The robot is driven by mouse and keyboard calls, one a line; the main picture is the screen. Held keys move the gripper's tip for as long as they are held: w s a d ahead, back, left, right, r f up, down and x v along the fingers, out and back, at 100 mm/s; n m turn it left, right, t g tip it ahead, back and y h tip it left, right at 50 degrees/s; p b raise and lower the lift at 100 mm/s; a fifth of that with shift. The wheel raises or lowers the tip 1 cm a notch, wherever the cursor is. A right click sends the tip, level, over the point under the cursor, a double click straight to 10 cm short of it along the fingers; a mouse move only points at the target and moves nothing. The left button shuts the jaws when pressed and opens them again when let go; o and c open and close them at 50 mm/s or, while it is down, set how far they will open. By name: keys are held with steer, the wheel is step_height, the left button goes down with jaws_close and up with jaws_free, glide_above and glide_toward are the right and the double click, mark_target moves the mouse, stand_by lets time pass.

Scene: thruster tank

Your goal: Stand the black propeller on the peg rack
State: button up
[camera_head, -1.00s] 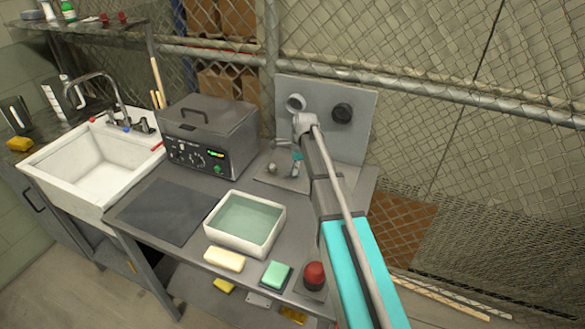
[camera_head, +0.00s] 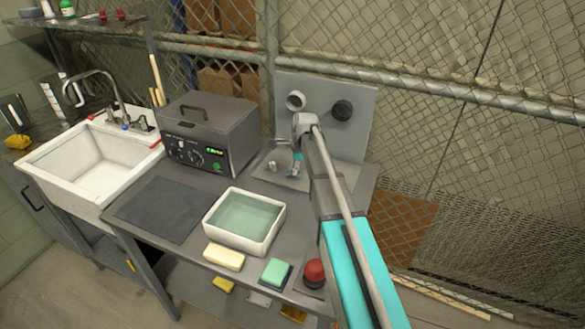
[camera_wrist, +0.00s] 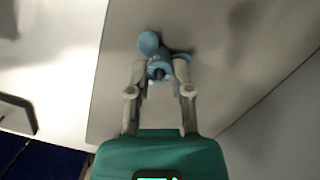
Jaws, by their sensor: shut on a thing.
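My gripper (camera_wrist: 159,85) is shut on a pale blue part (camera_wrist: 150,42) with rounded lobes and a round hub with a dark centre, which looks like a propeller. In the head view my gripper (camera_head: 296,168) is low over a grey plate (camera_head: 264,176) at the foot of an upright panel. A small pale piece (camera_head: 272,166) stands on that plate, left of my gripper. I cannot tell whether the held part touches the plate or a peg. I cannot make out a black propeller. My arm hides part of the plate.
A white water tub (camera_head: 213,221), a dark control box (camera_head: 212,125) and a red button (camera_head: 314,271) stand on the bench. The dark mat (camera_head: 160,207) is bare.

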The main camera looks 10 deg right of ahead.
stand_by(0.4)
steer(key=o, duration=0.8)
steer(key=shift+o, duration=0.2)
steer(key=shift+r+p, duration=3.95)
steer(key=shift+p, duration=0.05)
steer(key=shift+s, duration=0.1)
steer(key=s+n+h, duration=0.1)
steer(key=s+n, duration=1.8)
steer(key=s, duration=0.8)
steer(key=shift+a+f+h, duration=0.15)
steer(key=shift+a+h, duration=0.2)
steer(key=shift+h, duration=0.05)
